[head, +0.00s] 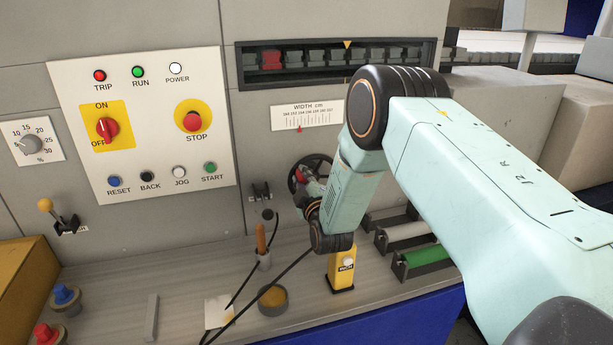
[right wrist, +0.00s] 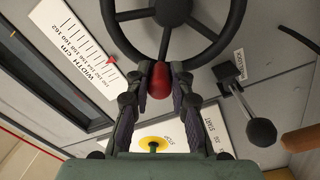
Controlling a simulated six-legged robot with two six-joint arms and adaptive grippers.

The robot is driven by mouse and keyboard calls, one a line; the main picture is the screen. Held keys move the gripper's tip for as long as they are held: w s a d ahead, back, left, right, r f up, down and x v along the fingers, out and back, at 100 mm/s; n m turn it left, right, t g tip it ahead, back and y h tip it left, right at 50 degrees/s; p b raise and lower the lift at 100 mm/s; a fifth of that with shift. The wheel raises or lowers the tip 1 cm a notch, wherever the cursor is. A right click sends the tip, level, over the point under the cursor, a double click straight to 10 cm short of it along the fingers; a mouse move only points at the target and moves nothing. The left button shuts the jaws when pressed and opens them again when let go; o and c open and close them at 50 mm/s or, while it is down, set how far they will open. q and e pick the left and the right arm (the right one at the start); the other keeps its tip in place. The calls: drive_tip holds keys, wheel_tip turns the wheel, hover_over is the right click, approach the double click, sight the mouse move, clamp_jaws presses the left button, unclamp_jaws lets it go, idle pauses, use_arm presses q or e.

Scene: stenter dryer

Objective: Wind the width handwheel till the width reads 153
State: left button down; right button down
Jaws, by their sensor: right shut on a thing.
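The black width handwheel (head: 294,180) is on the grey panel below the width scale (head: 306,116); part of it is behind my right arm. The wheel's hub shows in the right wrist view (right wrist: 172,8). My right gripper (right wrist: 163,76) is shut on the red knob (right wrist: 159,85) at the wheel's rim, one finger on each side. A red pointer (head: 299,128) stands under the left part of the scale; the exact reading is too small to tell. The scale and pointer also show in the right wrist view. My left gripper is out of view.
A white control panel (head: 140,178) with buttons is left of the wheel. A small black lever (head: 262,192) is close beside the wheel. On the ledge below stand a yellow block (head: 341,272), a round pot (head: 272,299) and an orange-handled tool (head: 261,240).

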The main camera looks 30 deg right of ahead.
drive_tip(key=shift+w+a+f+n, duration=0.2)
drive_tip(key=shift+a+n, duration=0.1)
drive_tip(key=shift+n, duration=0.5)
drive_tip(key=c, duration=1.2)
unclamp_jaws()
drive_tip(key=shift+f, duration=0.15)
drive_tip(key=shift+o, duration=0.2)
drive_tip(key=shift+s, duration=0.1)
drive_tip(key=shift+s, duration=0.15)
drive_tip(key=shift+s, duration=0.25)
drive_tip(key=v, duration=1.1)
drive_tip(key=shift+s, duration=0.15)
